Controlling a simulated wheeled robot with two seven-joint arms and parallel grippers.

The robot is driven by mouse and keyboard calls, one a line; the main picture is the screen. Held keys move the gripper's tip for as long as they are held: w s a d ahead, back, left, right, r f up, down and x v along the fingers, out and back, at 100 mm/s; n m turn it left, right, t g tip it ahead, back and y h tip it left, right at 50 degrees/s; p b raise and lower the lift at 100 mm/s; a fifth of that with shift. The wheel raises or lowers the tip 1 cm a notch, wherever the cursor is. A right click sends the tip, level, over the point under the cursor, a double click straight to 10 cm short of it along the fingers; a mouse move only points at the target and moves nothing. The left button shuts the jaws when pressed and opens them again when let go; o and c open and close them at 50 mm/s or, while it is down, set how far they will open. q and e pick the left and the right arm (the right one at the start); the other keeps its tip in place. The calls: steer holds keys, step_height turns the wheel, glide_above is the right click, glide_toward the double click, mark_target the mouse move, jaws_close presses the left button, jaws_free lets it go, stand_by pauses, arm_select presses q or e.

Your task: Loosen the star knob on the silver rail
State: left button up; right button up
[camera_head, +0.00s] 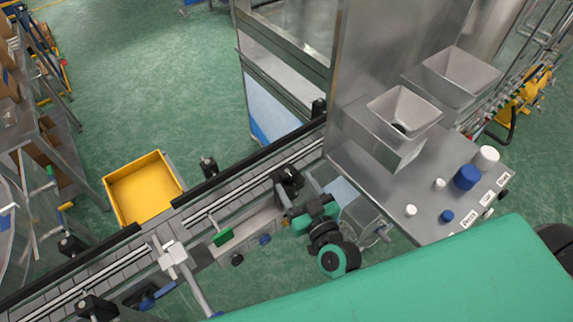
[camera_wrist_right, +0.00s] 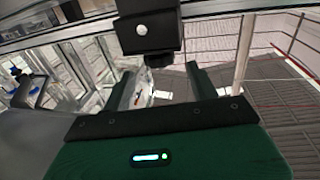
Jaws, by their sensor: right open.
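A black clamp block (camera_head: 288,178) stands on the silver rail (camera_head: 255,192) of the conveyor, near the steel cabinet. In the right wrist view a similar black block (camera_wrist_right: 148,32) with a silver dot hangs at the top centre. A small dark knob (camera_wrist_right: 158,61) sticks out below it; its star shape is not clear. My right gripper (camera_head: 292,212) is just in front of the clamp in the head view. Its fingers (camera_wrist_right: 160,77) are apart in the wrist view, with the knob between or just beyond their tips. Contact cannot be told. My left gripper is out of view.
Other black clamps (camera_head: 208,167) line the conveyor (camera_head: 170,222). A white block (camera_head: 172,256) on a silver rod and a green part (camera_head: 222,237) are on the near side. A yellow bin (camera_head: 143,188) stands behind. A steel panel with knobs and hoppers (camera_head: 403,112) is at right.

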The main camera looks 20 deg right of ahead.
mark_target(288, 173)
steer(key=w, duration=0.1)
steer(key=w+p, duration=0.1)
steer(key=w, duration=0.2)
steer(key=shift+w+a, duration=0.35)
steer(key=shift+w, duration=0.05)
steer(key=shift+w+p, duration=0.35)
steer(key=shift+w, duration=0.15)
steer(key=shift+a, duration=0.1)
steer(key=shift+c, duration=0.3)
steer(key=c, duration=0.9)
